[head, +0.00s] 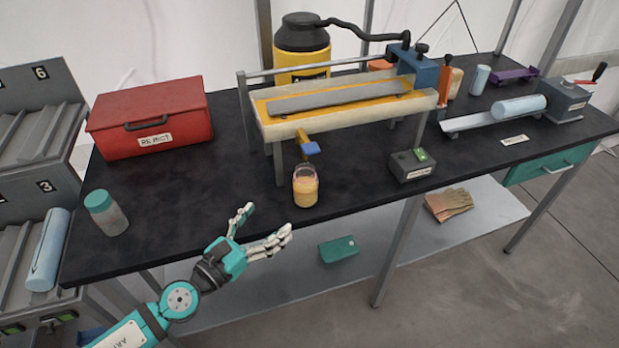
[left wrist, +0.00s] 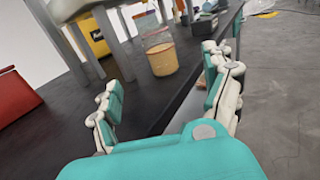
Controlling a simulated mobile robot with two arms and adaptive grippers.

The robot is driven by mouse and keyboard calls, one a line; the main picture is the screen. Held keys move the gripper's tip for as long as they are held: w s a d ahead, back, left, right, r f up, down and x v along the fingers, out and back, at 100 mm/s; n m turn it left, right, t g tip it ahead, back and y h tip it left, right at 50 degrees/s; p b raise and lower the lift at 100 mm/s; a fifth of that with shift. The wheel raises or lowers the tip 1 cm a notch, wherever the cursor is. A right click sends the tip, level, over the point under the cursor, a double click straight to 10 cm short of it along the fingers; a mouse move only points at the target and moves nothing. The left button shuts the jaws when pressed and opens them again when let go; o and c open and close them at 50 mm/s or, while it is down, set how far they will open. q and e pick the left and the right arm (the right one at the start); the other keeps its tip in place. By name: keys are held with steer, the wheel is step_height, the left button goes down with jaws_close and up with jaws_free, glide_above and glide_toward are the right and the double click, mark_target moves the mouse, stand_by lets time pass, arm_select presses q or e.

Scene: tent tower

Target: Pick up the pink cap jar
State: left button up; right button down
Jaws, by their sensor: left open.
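A clear jar of yellowish content (head: 305,190) with a pinkish-orange top stands upright on the black table near its front edge, below a spout. It also shows in the left wrist view (left wrist: 162,60), ahead of and between my fingers, with a gap. My left gripper (head: 266,220) is open and empty, at the table's front edge to the left of the jar. Its two fingers (left wrist: 168,85) show spread apart in the left wrist view. My right gripper is not in view.
A teal-capped jar (head: 106,212) stands at the table's left end, near a red box (head: 152,117). A metal-framed press (head: 340,108) with a blue-tipped spout (head: 309,148) stands above and behind the jar. A small grey control box (head: 411,165) sits to its right.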

mark_target(296, 190)
arm_select(q)
steer(key=x, duration=0.3)
steer(key=p+x, duration=0.1)
steer(key=x, duration=0.1)
steer(key=shift+w+d+r, duration=0.2)
steer(key=shift+w+d, duration=0.05)
steer(key=x, duration=0.3)
steer(key=shift+f, duration=0.2)
steer(key=shift+w+d, duration=0.1)
steer(key=shift+w, duration=0.05)
steer(key=x, duration=0.5)
steer(key=shift+r, duration=0.1)
steer(key=shift+c, duration=0.5)
steer(key=c, duration=1.2)
steer(key=shift+c, duration=0.2)
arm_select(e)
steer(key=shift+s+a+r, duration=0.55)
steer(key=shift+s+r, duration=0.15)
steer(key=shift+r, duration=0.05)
arm_select(q)
steer(key=shift+r, duration=0.15)
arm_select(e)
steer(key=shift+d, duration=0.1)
